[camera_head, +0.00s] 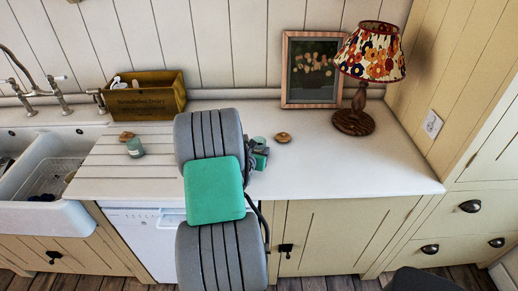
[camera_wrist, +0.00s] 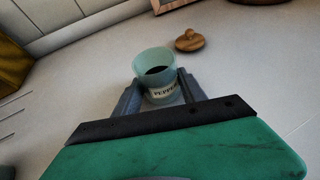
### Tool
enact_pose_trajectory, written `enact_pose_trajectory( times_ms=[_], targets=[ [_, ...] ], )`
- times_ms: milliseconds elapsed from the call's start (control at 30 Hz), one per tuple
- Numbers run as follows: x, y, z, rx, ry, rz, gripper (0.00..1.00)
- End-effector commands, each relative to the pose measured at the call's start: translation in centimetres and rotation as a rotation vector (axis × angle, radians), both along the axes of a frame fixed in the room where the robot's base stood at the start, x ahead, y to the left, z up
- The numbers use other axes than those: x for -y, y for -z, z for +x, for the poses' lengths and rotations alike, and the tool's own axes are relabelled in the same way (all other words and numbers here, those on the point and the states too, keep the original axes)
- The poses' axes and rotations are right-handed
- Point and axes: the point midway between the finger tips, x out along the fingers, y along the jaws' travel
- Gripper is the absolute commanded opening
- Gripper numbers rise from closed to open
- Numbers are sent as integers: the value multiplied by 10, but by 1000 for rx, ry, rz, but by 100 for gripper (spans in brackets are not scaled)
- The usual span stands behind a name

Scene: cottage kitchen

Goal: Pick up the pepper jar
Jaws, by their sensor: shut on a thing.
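The pepper jar (camera_wrist: 155,72) is a pale green glass jar with a white label, lidless, with dark contents. In the wrist view it stands upright between the two fingers of my gripper (camera_wrist: 160,96), which are shut on it. In the head view my gripper (camera_head: 258,155) is mostly hidden behind my arm, and only the top of the jar (camera_head: 259,141) shows beyond it. Whether the jar's base touches the counter cannot be told. A round wooden lid (camera_wrist: 190,40) lies on the counter just beyond the jar and also shows in the head view (camera_head: 283,137).
Another green jar (camera_head: 135,147) stands on the left of the white counter (camera_head: 350,170), with a wooden lid (camera_head: 127,136) beside it. A wooden box (camera_head: 146,98), a picture frame (camera_head: 311,69) and a lamp (camera_head: 354,121) stand at the back. The sink (camera_head: 45,160) is far left. The counter's right side is clear.

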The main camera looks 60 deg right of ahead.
Motion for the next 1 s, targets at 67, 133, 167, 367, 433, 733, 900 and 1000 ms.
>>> enact_pose_trajectory(
  times_ms=[67,133,167,367,433,733,900,1000],
  targets=[
    [0,0,0,0,0,0,35],
    [0,0,0,0,0,0,30],
    [0,0,0,0,0,0,27],
    [0,0,0,0,0,0,11],
    [0,0,0,0,0,0,5],
    [0,-3,0,1,0,-1,4],
    [1,-21,0,4,1,-5,4],
    [-11,-45,3,4,-4,-5,4]
  ],
)
